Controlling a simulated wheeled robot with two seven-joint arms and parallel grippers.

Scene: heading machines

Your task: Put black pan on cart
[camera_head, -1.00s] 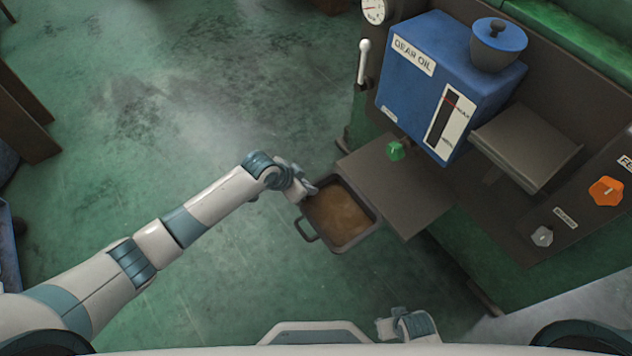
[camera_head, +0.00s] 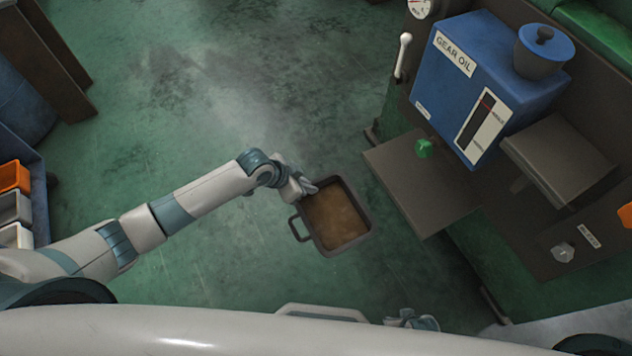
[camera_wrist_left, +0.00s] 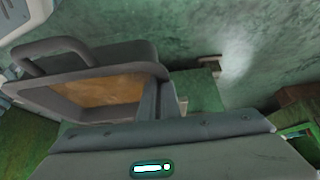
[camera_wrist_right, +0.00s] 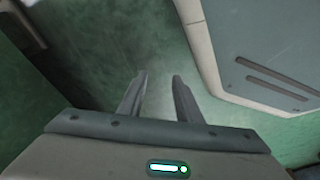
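The black pan (camera_head: 337,218) is a square dark tray with side handles and brown oily liquid inside. It hangs in the air over the green floor, left of the machine's shelf and apart from it. My left gripper (camera_head: 308,188) is shut on the pan's upper left rim. In the left wrist view the pan (camera_wrist_left: 90,88) fills the left side, with a finger against its wall. My right gripper (camera_wrist_right: 158,92) is open and empty in the right wrist view, its two fingers apart over the floor. I cannot make out the cart for certain.
The machine has a dark shelf (camera_head: 420,185), a blue gear oil tank (camera_head: 470,90) and a green knob (camera_head: 424,148). At the left edge stand a blue rack with bins (camera_head: 14,177) and a brown bench (camera_head: 50,60). The floor between is clear.

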